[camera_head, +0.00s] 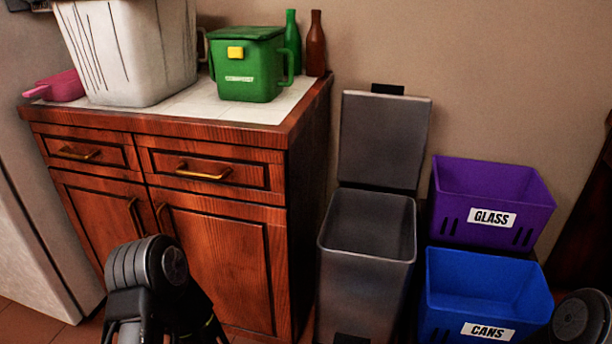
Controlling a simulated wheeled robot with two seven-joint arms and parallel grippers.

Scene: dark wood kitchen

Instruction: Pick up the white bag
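A large white container-like thing with dark vertical lines (135,50) stands on the counter at the upper left; its top is cut off by the frame. It is the only large white object in view and may be the white bag, but I cannot tell for sure. Part of my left arm shows at the bottom left, in front of the cabinet, well below the white thing. Part of my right arm shows at the bottom right corner. Neither gripper's fingers are in view.
A green compost caddy (250,70), green bottle (292,40), brown bottle (316,45) and pink dustpan-like item (58,86) share the counter (215,112). An open grey bin (365,270), purple GLASS crate (470,205) and blue CANS crate (450,310) stand right of the cabinet (225,260).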

